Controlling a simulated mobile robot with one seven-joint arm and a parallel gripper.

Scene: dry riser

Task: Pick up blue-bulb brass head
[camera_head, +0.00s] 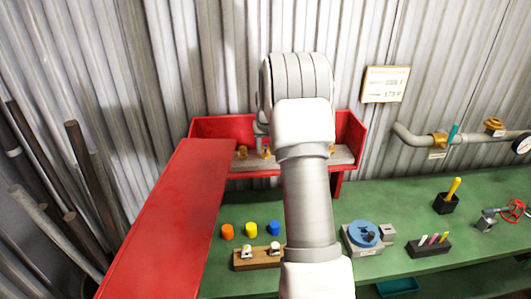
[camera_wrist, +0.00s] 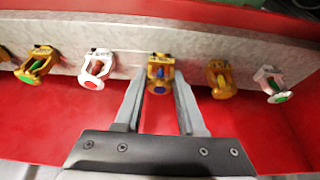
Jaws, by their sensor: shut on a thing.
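The blue-bulb brass head (camera_wrist: 159,74) hangs from the pale shelf strip in the middle of the wrist view, a bluish bulb showing in its frame. My gripper (camera_wrist: 158,80) has one finger on each side of it and is shut on it. The head still sits in line with the other heads at the strip.
Close left is a white red-bulb head (camera_wrist: 97,68); close right is a brass head (camera_wrist: 220,80), then a white green-bulb head (camera_wrist: 271,85). A green-bulb brass head (camera_wrist: 37,65) is far left. The red cabinet's open door (camera_head: 170,220) stands left of my arm, over the green bench (camera_head: 400,205).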

